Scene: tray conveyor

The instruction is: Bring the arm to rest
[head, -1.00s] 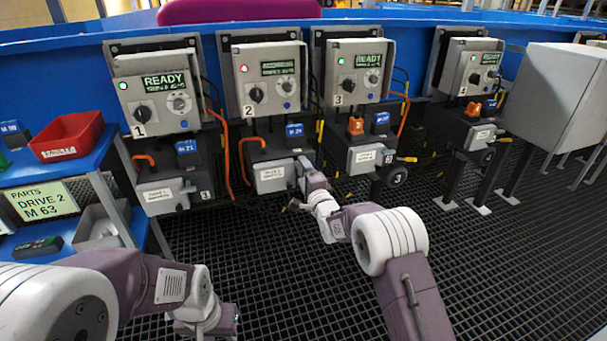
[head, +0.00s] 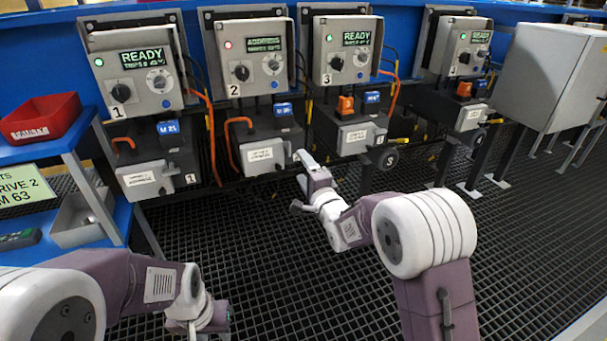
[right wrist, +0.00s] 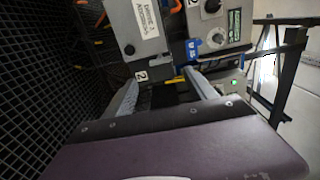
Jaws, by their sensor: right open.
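My right arm reaches forward in the head view. Its gripper (head: 297,180) is open and empty, in front of and a little right of the lower box of station 2 (head: 263,155). In the right wrist view the two fingers of this gripper (right wrist: 162,80) stand apart with nothing between them. A grey station box marked 2 (right wrist: 138,30) lies beyond them. My left gripper (head: 200,322) is low at the left in the head view, partly cut off by the bottom edge. Its fingers cannot be made out.
Control boxes 1 (head: 137,70), 2 (head: 252,55) and 3 (head: 345,50) line the blue wall. A grey cabinet (head: 545,75) stands at the right. A red bin (head: 40,118) sits on a blue shelf at the left. Open grating floor (head: 270,260) lies between my arms.

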